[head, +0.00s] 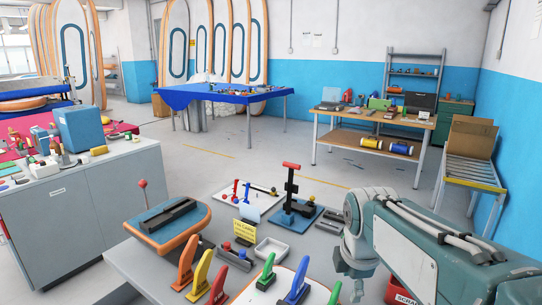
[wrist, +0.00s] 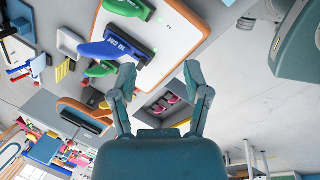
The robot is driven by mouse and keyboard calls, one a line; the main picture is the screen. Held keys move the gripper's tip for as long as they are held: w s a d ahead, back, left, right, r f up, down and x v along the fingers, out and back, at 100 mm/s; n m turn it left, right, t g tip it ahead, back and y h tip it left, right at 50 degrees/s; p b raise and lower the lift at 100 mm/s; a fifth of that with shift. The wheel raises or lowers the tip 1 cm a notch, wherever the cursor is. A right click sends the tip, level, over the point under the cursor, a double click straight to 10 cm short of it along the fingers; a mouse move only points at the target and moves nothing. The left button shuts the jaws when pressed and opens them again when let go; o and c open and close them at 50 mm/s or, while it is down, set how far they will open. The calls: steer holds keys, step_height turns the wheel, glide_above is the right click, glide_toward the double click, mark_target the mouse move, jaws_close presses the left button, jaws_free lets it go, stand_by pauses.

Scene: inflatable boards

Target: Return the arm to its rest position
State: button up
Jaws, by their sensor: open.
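My arm (head: 415,245) reaches in from the right edge of the head view, bent downward at its front end. My gripper (head: 352,285) hangs over the right side of the near worktable. In the wrist view the two fingers of my gripper (wrist: 158,74) are spread wide with nothing between them. They are beside a white board with an orange rim (wrist: 185,35), which carries blue and green fins. I cannot tell the exact height of the fingertips above the table.
The near worktable holds orange, yellow and red fins (head: 202,275), an orange-rimmed pad (head: 168,222) and a black press (head: 291,195). A red scrap bin (head: 400,292) stands below my arm. A grey cabinet (head: 85,205) is at left. Open floor lies beyond.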

steer(key=s+f+m+t, duration=0.2)
steer(key=s+m, duration=1.3)
steer(key=m, duration=0.3)
steer(key=shift+s+f+t, duration=0.2)
steer(key=shift+t, duration=0.2)
